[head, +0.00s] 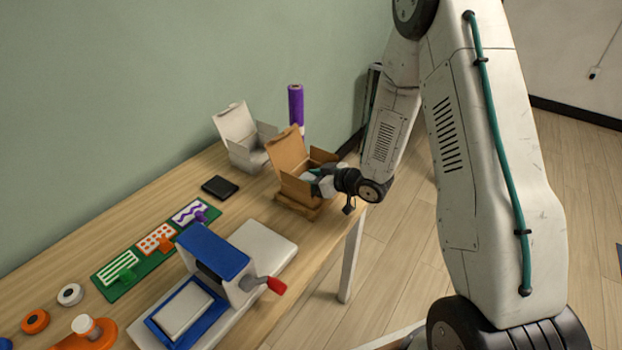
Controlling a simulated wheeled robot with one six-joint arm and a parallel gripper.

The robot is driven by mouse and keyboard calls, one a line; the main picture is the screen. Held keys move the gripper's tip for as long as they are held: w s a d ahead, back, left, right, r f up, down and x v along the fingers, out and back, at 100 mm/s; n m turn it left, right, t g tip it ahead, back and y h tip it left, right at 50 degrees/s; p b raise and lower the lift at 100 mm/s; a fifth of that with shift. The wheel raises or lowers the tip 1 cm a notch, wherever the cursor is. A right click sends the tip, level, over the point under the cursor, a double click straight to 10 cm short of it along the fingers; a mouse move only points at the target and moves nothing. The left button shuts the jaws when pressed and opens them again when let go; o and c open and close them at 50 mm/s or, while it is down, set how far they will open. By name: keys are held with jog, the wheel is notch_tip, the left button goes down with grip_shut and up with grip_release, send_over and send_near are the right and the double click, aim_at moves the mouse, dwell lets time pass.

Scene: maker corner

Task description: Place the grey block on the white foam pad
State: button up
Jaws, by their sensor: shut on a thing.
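My gripper (318,177) is at the open cardboard box (291,188) at the far right end of the table, reaching over its right side. It is shut on a small pale grey thing that looks like the grey block; the box walls and the gripper hide most of it. A whitish patch (307,177) shows inside the box beside the fingertips; it may be the white foam pad, but too little shows to be sure. I cannot tell whether the block touches it.
A white open box (241,139) and a purple roll (296,106) stand behind the cardboard box. A black flat tray (220,187), a green stencil board (153,246) and a blue-and-white press (213,254) with a red handle (277,286) are nearer. The table's right edge is close.

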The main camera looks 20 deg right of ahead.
jog(key=shift+f, duration=0.2)
jog(key=o, duration=1)
jog(key=shift+r, duration=0.1)
